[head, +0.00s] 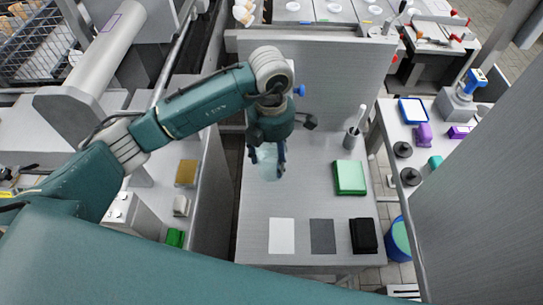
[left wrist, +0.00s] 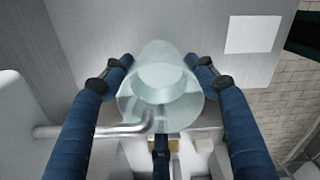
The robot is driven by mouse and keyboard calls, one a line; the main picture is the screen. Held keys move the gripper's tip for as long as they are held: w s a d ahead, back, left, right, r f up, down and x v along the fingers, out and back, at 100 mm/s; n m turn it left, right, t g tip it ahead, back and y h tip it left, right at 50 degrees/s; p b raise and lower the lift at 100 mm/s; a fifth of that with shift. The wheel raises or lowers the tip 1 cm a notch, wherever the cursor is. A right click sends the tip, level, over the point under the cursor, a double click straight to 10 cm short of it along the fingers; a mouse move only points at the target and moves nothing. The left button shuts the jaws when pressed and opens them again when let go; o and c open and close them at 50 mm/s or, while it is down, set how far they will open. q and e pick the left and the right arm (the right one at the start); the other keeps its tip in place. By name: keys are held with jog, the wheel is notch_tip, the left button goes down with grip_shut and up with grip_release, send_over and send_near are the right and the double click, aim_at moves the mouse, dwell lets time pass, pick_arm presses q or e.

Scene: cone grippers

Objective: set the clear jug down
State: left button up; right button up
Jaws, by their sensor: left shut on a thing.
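The clear jug (head: 269,172) is see-through and pale blue. It is between the fingers of my left gripper (head: 267,157), over the left part of the grey metal table (head: 310,190). In the left wrist view the clear jug (left wrist: 162,82) shows from its mouth end, with the blue fingers of my left gripper (left wrist: 160,85) around it. The gripper is shut on the jug. I cannot tell whether the jug's base touches the table. My right gripper is not in view.
A white square (head: 282,236), a grey square (head: 322,237) and a black pad (head: 364,236) lie along the table's front. A green block (head: 349,177) and a utensil cup (head: 351,138) stand at right. A tall panel (head: 335,75) closes the back. The table's middle is clear.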

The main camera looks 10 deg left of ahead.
aim_at(267, 157)
pick_arm(q)
jog(key=shift+w+a, duration=0.1)
jog(key=shift+w, duration=0.5)
notch_tip(267, 157, down, 3)
jog(key=shift+s+r+p, duration=0.1)
jog(key=shift+r+p, duration=0.1)
jog(key=shift+p, duration=0.6)
jog(key=shift+f, duration=0.4)
jog(key=shift+f, duration=0.1)
jog(key=shift+f, duration=0.15)
jog(key=o, duration=1.5)
jog(key=shift+o, duration=0.2)
